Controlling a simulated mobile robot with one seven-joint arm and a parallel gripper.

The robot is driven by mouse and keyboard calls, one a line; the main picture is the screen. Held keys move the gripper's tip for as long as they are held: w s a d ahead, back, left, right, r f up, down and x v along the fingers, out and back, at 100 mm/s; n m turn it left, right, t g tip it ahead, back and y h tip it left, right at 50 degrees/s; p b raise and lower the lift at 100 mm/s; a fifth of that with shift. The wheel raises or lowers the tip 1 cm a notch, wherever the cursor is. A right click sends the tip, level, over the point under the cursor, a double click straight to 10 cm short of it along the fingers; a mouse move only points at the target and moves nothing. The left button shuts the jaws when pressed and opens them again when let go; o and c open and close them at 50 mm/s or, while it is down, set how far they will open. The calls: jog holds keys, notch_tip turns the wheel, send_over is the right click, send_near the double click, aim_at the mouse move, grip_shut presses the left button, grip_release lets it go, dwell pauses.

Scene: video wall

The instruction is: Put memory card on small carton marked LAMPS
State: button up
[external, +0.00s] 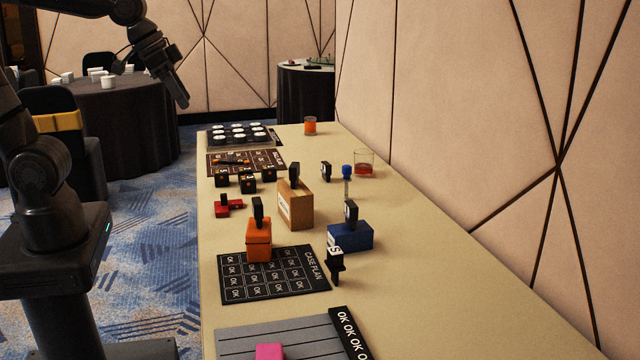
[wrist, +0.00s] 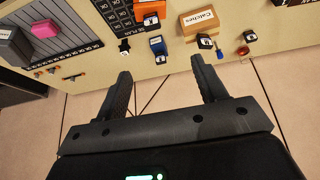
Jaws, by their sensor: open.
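My gripper (external: 182,98) is raised at the upper left of the external view, well away from the table things. In the wrist view its two fingers (wrist: 161,68) are apart with nothing between them. No carton's label reads LAMPS clearly. A tan carton (external: 295,208) stands mid-table with a dark piece on it; its label reads "Catches" in the wrist view (wrist: 198,21). A grey box (wrist: 12,48) with a partly cut-off white label shows at the wrist view's left edge. I cannot tell which small dark piece is the memory card; one (external: 335,265) stands by the CASE PLAN mat.
An orange box (external: 258,248) and a blue box (external: 350,238) carry dark pieces. Red pieces (external: 228,207), several black blocks (external: 248,185), a tumbler (external: 364,163) and a pink block (external: 269,351) are on the table (external: 440,310). Its right front is clear. A wall runs along the right.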

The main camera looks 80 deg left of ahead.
jog(key=s+f, duration=0.1)
jog(key=s, duration=0.8)
jog(key=shift+a+f, duration=0.25)
jog(key=shift+f, duration=0.05)
jog(key=shift+o, duration=0.3)
